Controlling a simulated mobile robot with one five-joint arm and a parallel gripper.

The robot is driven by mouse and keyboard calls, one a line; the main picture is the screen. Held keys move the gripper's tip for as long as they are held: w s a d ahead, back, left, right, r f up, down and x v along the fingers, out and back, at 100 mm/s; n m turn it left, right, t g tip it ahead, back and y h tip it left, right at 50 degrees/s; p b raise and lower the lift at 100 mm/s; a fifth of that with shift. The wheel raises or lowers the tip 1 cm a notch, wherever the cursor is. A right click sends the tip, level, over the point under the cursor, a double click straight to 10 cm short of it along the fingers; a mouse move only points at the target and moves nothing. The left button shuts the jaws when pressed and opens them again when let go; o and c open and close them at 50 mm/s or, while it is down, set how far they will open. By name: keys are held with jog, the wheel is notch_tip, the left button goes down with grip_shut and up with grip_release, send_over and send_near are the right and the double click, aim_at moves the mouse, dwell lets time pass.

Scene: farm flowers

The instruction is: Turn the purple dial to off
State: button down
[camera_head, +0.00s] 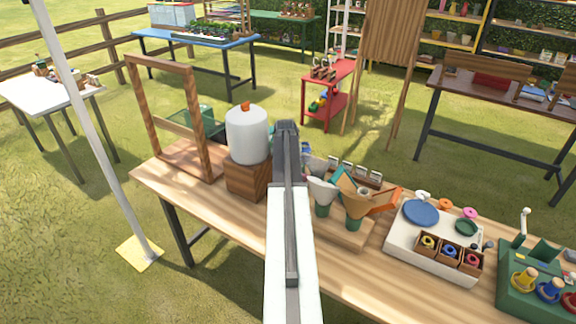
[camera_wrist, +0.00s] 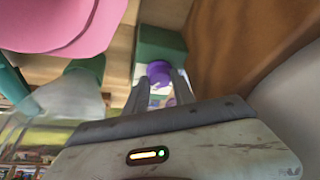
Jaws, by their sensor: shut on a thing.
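The purple dial (camera_wrist: 159,72) shows in the wrist view, on a pale panel below a green block (camera_wrist: 160,45). The two fingers of my gripper (camera_wrist: 162,86) stand on either side of the dial and are shut on it. The mark that the dial points to is too small to read. In the head view, my gripper end (camera_head: 287,128) is just right of the white tank with an orange cap (camera_head: 246,135). My arm hides the dial there.
The tank stands on a wooden block (camera_head: 248,180) beside a wooden frame (camera_head: 135,110). Right of my arm are a stand of funnels (camera_head: 322,190) and a white tray (camera_head: 400,240). In the wrist view, a pink thing (camera_wrist: 60,25) is close at the upper left, and brown wood (camera_wrist: 235,45) at the right.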

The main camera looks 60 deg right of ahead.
jog(key=shift+m, duration=0.3)
dwell(0.4)
jog(key=c, duration=1.1)
grip_release()
jog(key=shift+o, duration=0.2)
jog(key=shift+a+r+p, duration=0.15)
jog(key=shift+r+p, duration=0.35)
jog(key=p+v, duration=0.6)
jog(key=v, duration=0.1)
